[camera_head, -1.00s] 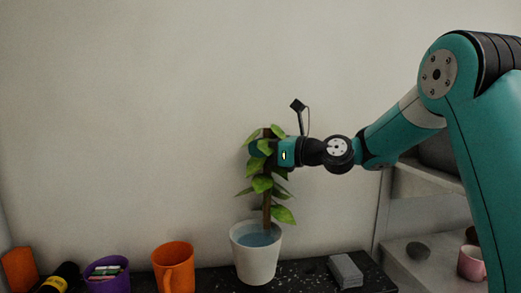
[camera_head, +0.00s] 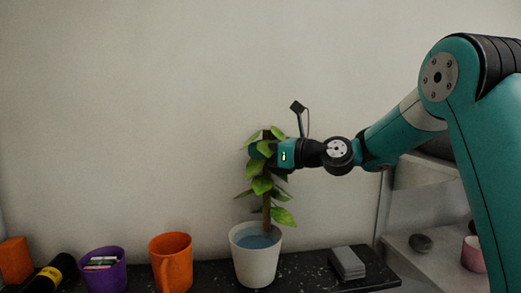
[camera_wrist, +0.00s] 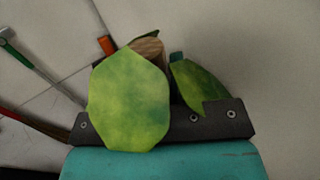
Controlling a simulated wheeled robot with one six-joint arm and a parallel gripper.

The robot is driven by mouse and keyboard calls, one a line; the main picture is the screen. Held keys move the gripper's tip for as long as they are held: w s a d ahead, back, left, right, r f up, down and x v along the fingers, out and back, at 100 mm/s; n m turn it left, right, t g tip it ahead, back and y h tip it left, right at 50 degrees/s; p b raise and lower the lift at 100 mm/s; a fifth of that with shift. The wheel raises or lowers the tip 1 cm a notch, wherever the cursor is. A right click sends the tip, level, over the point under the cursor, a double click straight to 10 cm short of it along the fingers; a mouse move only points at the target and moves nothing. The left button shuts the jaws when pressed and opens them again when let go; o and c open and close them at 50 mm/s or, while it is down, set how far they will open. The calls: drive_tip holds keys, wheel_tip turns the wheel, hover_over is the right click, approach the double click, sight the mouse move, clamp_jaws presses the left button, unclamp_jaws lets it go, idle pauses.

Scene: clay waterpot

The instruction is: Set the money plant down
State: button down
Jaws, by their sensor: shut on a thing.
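The money plant (camera_head: 266,200) has a brown stem and green leaves and stands upright in a white pot (camera_head: 256,265) with a bluish surface inside.
On the counter (camera_head: 215,275) an orange mug (camera_head: 171,262), a purple cup (camera_head: 103,272) with small items, a black and yellow cylinder (camera_head: 52,275) and an orange object (camera_head: 15,262) are left of the pot. A grey block (camera_head: 347,262) lies to its right. Shelves with a pink mug (camera_head: 472,255) are farther right.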

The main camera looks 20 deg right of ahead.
drive_tip(key=shift+f, duration=0.45)
drive_tip(key=c, duration=1)
unclamp_jaws()
drive_tip(key=shift+o, duration=0.5)
drive_tip(key=shift+f, duration=0.1)
drive_tip(key=shift+d, duration=0.1)
